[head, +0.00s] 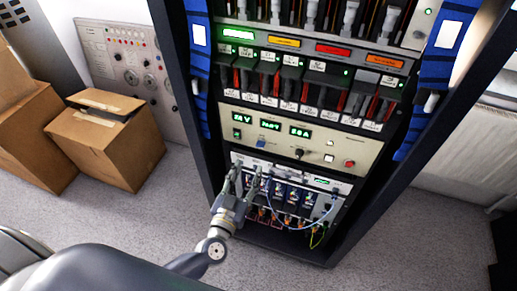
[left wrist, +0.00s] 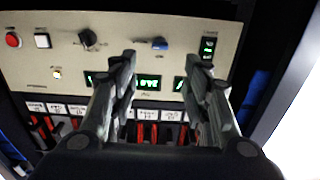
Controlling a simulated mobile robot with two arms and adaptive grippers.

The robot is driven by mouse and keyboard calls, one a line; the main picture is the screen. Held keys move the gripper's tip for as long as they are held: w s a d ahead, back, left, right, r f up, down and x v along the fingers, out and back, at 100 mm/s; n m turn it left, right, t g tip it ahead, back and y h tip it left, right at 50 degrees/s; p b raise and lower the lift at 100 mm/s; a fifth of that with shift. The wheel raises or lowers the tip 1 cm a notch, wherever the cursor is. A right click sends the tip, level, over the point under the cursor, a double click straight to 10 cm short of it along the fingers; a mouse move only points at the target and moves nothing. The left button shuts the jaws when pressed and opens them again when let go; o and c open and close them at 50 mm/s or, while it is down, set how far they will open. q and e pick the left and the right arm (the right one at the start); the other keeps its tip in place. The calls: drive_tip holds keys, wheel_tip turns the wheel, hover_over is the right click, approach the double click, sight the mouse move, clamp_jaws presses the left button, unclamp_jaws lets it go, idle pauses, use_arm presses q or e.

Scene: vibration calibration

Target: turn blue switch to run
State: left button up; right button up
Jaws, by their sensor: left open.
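The blue switch (head: 261,143) sits at the lower left of a beige control panel (head: 320,142) on the rack in the head view. It also shows in the left wrist view (left wrist: 159,44), where the panel appears upside down. Its setting and the labels around it are too small to read. My left gripper (head: 245,174) is open and empty, in front of the rack and lower in the picture than the switch. In the left wrist view the switch appears between the two spread fingertips (left wrist: 162,60), with space on both sides. My right gripper is in neither view.
A black knob (head: 299,153), a white button (head: 329,158) and a red button (head: 349,163) share the panel. Modules with blue cables (head: 328,212) are below it. Cardboard boxes (head: 97,140) stand at left. Grey floor (head: 400,240) is clear at right.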

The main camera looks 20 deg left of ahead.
sight(259, 146)
use_arm(q)
drive_tip(key=w, duration=1)
drive_tip(key=shift+w+d, duration=0.15)
drive_tip(key=shift+w, duration=0.1)
clamp_jaws()
